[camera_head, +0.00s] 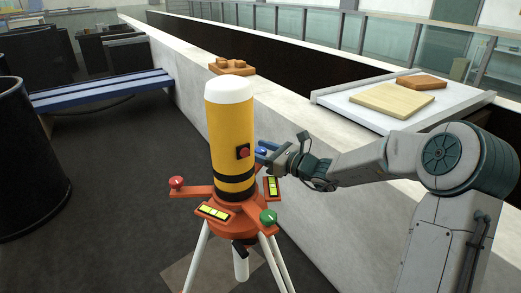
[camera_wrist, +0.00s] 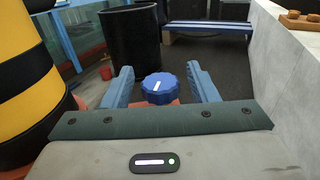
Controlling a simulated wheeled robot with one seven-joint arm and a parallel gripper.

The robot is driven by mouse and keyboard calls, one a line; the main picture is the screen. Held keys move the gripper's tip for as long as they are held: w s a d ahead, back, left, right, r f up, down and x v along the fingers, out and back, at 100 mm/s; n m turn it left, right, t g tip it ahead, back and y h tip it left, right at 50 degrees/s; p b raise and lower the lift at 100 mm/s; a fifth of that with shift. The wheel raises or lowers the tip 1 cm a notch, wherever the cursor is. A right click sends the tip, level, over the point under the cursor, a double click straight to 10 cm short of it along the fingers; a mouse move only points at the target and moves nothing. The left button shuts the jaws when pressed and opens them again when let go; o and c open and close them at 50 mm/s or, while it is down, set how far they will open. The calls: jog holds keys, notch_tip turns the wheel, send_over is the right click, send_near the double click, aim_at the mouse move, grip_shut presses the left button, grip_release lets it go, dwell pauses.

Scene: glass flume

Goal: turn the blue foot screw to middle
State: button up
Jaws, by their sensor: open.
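The blue foot screw (camera_wrist: 160,88) is a ribbed knob with a white mark on top, between the two blue fingers of my gripper (camera_wrist: 160,90) in the wrist view. The fingers are open, with a gap on each side of the knob. In the head view the blue knob (camera_head: 260,150) shows partly beside my gripper (camera_head: 268,152), behind the yellow instrument (camera_head: 222,130). The instrument stands on an orange tripod base with a red foot screw (camera_head: 177,183), a green foot screw (camera_head: 268,217) and yellow level vials (camera_head: 215,212). The white mark tilts slightly right of straight away from me.
A pale wall (camera_head: 190,80) runs close beside the instrument. A white board with a wooden plate (camera_head: 392,100) lies on it at right. A blue bench (camera_head: 100,90) and black drums (camera_head: 25,160) stand at left. The dark floor between is clear.

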jog(key=c, duration=1)
jog(key=shift+o, duration=0.2)
jog(key=shift+f+b, duration=0.1)
jog(key=shift+b, duration=0.25)
jog(key=shift+f+m+t+h+b, duration=0.1)
jog(key=shift+m+t+h+b, duration=0.3)
jog(key=shift+b, duration=0.45)
jog(key=shift+r+m+t+b, duration=0.2)
jog(key=shift+m+t+b, duration=0.1)
jog(key=shift+t+b, duration=0.2)
jog(key=o, duration=1)
jog(key=shift+c, duration=0.2)
jog(key=shift+d, duration=0.1)
